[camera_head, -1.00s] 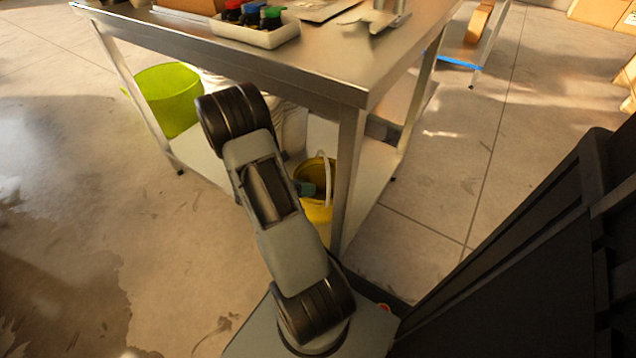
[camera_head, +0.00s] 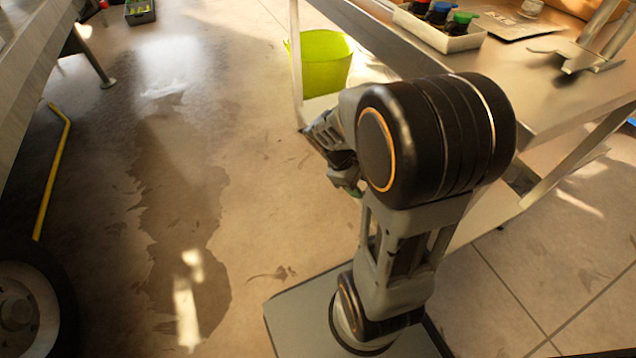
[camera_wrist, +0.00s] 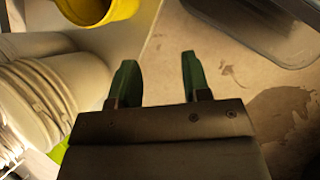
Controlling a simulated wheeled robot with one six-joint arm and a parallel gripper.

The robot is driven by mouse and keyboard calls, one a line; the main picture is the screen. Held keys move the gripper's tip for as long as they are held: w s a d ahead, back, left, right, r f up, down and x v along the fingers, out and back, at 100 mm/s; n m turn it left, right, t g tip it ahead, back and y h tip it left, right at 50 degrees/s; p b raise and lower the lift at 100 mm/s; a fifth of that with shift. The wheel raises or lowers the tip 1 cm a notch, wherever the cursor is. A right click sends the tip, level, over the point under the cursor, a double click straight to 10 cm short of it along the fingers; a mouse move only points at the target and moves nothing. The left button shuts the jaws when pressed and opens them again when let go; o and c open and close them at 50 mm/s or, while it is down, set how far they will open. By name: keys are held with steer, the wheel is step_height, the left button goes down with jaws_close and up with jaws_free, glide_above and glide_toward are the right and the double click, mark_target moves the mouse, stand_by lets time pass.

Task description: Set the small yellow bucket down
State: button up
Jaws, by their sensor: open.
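The small yellow bucket (camera_wrist: 98,10) shows at the top left of the wrist view, cut off by the picture's edge. It seems to stand on the light lower shelf of the metal table, though its base is only partly seen. It is hidden behind my arm in the head view. My gripper (camera_wrist: 158,78) is open, with empty space between its green fingers over the bare floor. The bucket is apart from the fingers. In the head view a green part of my gripper (camera_head: 352,189) shows low, left of my elbow.
White buckets (camera_wrist: 45,105) stand close at the left of the wrist view. A yellow-green bucket (camera_head: 322,65) is by the table leg. The metal table (camera_head: 575,95) bears a white tray (camera_head: 440,32) with coloured caps. The floor left of my arm is open, with a wet patch (camera_head: 185,215).

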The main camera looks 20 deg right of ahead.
steer(key=s+a+r+m+t+y, duration=0.1)
steer(key=a+r+m+t+y, duration=0.4)
steer(key=a, duration=0.7)
step_height(320, 180, up, 2)
steer(key=shift+r+m+t, duration=0.15)
steer(key=shift+m+t, duration=0.45)
steer(key=shift+m, duration=0.3)
